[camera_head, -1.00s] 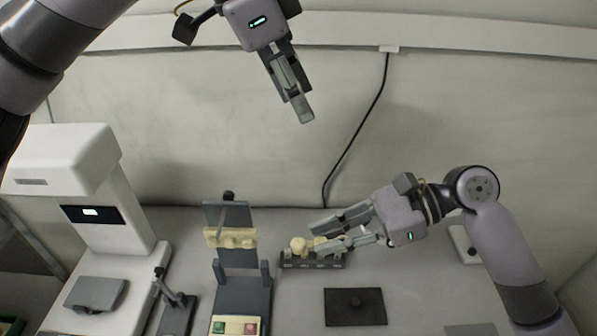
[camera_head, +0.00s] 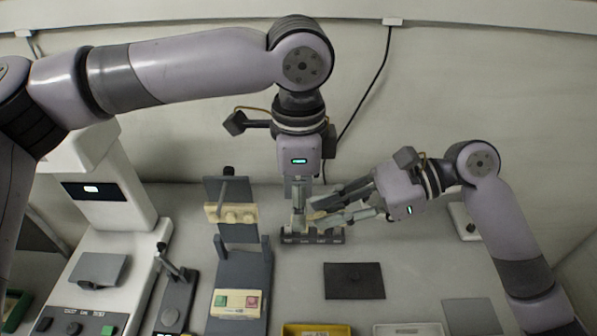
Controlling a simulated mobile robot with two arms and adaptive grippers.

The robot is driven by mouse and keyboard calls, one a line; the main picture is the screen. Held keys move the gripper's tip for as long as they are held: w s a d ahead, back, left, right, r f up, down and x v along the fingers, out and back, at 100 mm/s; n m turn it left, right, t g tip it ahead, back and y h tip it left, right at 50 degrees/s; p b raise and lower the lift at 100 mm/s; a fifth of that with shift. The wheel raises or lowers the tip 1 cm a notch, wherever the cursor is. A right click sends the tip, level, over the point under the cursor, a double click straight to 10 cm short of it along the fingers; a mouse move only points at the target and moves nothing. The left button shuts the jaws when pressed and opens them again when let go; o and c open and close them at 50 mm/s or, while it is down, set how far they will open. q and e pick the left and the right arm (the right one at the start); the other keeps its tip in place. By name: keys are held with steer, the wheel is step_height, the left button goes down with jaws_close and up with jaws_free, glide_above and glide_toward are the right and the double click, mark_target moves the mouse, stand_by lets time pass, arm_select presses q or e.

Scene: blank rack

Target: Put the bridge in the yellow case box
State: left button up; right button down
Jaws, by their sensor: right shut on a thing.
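My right gripper (camera_head: 322,213) comes in from the right over the dark rack (camera_head: 312,239) and is shut on a small cream piece, likely the bridge (camera_head: 316,215), mostly hidden between the fingers. My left gripper (camera_head: 299,224) points straight down at the rack's left part, close beside the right fingertips. Its fingers overlap the pale pieces there, so I cannot tell whether they are open or shut. The yellow case box (camera_head: 317,330) shows only its upper part at the bottom edge of the picture.
A white tray (camera_head: 408,330) stands right of the yellow box. A grey stand (camera_head: 240,270) with a cream bar is left of the rack, and a white machine (camera_head: 105,240) stands further left.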

arm_select(q)
steer(key=shift+f, duration=1.2)
steer(key=shift+c, duration=0.4)
jaws_close()
steer(key=shift+s, duration=0.1)
arm_select(e)
steer(key=c, duration=1.4)
jaws_free()
steer(key=shift+o, duration=0.2)
